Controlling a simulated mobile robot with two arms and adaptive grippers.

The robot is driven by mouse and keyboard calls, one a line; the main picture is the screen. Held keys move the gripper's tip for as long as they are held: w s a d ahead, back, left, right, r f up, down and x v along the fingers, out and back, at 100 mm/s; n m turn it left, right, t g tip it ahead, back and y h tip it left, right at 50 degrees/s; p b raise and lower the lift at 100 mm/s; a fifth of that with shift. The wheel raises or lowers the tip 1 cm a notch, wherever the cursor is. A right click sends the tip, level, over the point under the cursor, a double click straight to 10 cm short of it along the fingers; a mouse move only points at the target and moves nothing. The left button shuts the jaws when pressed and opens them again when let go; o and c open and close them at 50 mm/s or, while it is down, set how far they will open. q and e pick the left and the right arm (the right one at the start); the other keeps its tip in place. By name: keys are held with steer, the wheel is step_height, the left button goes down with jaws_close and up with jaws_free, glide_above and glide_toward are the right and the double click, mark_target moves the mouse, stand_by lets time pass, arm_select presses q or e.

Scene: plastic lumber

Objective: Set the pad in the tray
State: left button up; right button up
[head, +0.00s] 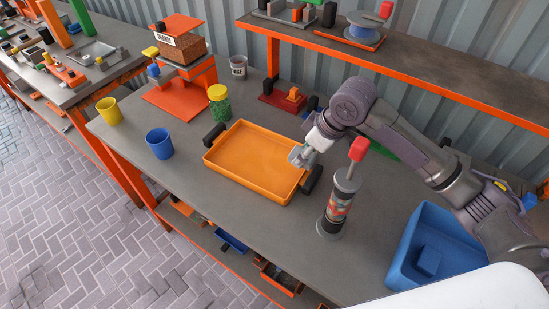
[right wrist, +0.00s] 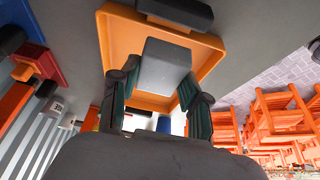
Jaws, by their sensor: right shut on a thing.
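The orange tray (head: 250,182) lies on the grey workbench, with a dark handle at each end. It also shows in the right wrist view (right wrist: 112,60). My right gripper (head: 300,157) is over the tray's right end, by the handle. In the right wrist view, its fingers (right wrist: 160,85) are shut on a grey block-shaped pad (right wrist: 165,66), which appears in front of the tray's inside. In the head view the pad is hard to tell from the gripper, and its height above the tray floor is unclear. My left gripper is not in view.
A dark canister with a red top (head: 338,205) stands close to the right of the tray. A blue bin (head: 405,255) is at the right. The bench front is clear.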

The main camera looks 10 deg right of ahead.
mark_target(297, 151)
steer(key=w+a+f, duration=0.4)
steer(key=a, duration=0.1)
steer(key=shift+w+p, duration=0.25)
steer(key=shift+p, duration=0.1)
steer(key=shift+f+p, duration=0.35)
steer(key=shift+f, duration=1.65)
steer(key=o, duration=1.1)
steer(key=shift+f, duration=0.1)
steer(key=shift+o, duration=0.2)
steer(key=v, duration=1.2)
steer(key=shift+r+b, duration=0.2)
steer(key=shift+b, duration=0.2)
